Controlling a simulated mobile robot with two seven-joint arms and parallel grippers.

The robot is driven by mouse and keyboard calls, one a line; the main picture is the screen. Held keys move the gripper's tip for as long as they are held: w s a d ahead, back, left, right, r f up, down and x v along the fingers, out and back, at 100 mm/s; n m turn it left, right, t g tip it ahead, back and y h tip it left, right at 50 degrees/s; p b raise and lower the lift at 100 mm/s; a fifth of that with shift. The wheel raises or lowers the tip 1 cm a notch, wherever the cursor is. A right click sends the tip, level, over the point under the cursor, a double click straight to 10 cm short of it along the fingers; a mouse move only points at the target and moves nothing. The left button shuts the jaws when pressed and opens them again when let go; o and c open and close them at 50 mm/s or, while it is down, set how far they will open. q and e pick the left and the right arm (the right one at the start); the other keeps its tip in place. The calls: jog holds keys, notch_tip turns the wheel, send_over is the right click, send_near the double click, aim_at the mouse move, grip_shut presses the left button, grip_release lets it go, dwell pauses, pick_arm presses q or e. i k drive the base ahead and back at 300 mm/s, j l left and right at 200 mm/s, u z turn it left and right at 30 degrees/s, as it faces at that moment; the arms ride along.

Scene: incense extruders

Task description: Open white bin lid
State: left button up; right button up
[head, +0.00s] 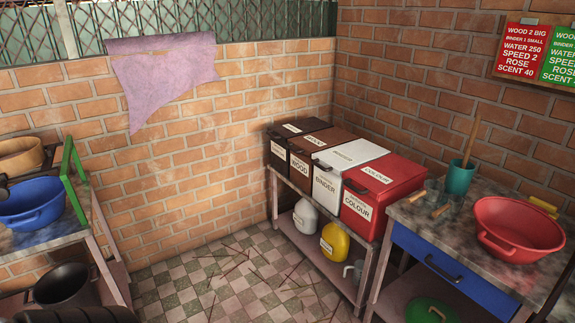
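The white bin (326,185) labelled BINDER stands on a low shelf table against the right brick wall, between a brown bin and a red bin. Its white lid (350,154) is shut and has a dark handle at the front edge. Neither of my grippers can be made out in the head view, so whether they are open or shut does not show.
The brown WOOD bin (300,164), black bin (279,152) and red COLOUR bin (358,210) flank it. A table with a red basin (519,232) stands right, one with a blue basin (32,204) left. Sticks litter the open checkered floor (225,285).

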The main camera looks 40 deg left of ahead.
aim_at(340, 159)
jog(key=u, duration=1.2)
jog(key=i+j, duration=0.2)
jog(key=i, duration=0.25)
jog(key=i+j, duration=0.25)
jog(key=i, duration=0.15)
jog(key=i+j, duration=0.2)
jog(key=i, duration=0.25)
jog(key=u, duration=0.05)
